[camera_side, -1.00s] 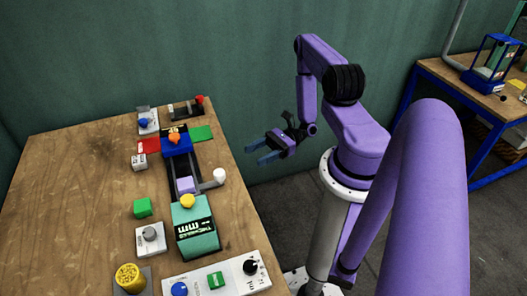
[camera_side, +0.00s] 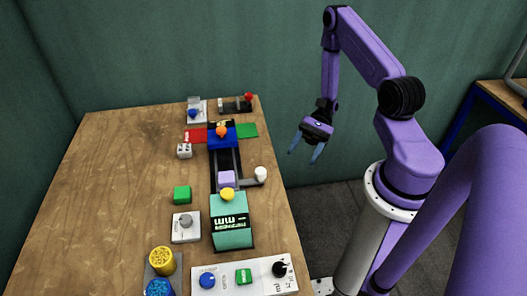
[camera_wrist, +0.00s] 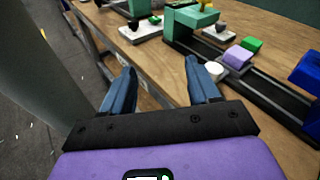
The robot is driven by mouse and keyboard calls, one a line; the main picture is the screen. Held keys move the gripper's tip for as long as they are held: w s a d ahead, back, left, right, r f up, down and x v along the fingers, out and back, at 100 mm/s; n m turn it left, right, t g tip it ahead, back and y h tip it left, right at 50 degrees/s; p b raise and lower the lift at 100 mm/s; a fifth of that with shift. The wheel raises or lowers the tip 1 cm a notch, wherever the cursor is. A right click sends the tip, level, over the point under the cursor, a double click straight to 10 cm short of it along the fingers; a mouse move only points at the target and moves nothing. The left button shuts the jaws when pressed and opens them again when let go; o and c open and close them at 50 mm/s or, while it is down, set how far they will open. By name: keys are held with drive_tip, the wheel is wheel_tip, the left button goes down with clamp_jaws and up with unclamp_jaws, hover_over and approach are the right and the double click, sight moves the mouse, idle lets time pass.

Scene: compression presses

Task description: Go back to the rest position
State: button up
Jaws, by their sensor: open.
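My gripper (camera_side: 306,150) is open and empty in the side view, with its two blue fingers pointing down. It hangs in the air off the right edge of the wooden table (camera_side: 110,190), touching nothing. In the wrist view my gripper (camera_wrist: 160,82) shows its blue fingers spread apart, with the table's side edge between and beyond them. The green press (camera_side: 232,222) stands on the table to the lower left of the gripper in the side view. Its rail holds a lilac block (camera_side: 227,178) in front of a blue block (camera_side: 222,139).
A white knob on a lever (camera_side: 261,174) sticks out from the rail towards the table's right edge. A control panel (camera_side: 222,281) with knobs lies at the front. Yellow (camera_side: 161,261) and blue (camera_side: 160,287) cylinders stand front left. The table's left side is clear.

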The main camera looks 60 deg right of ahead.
drive_tip(key=s+a+r+n+h, duration=0.3)
drive_tip(key=r+n+h, duration=0.2)
drive_tip(key=n, duration=0.4)
drive_tip(key=s+a+r+n+t+h, duration=0.1)
drive_tip(key=s+a+r+n+h, duration=0.3)
drive_tip(key=r+n, duration=0.3)
drive_tip(key=s+a+r+n+t+h, duration=0.1)
drive_tip(key=s+a+r+n+h, duration=0.2)
drive_tip(key=r+n+h, duration=0.3)
drive_tip(key=a+n, duration=0.1)
drive_tip(key=n, duration=0.4)
drive_tip(key=shift+s+a, duration=0.15)
drive_tip(key=shift+a, duration=0.05)
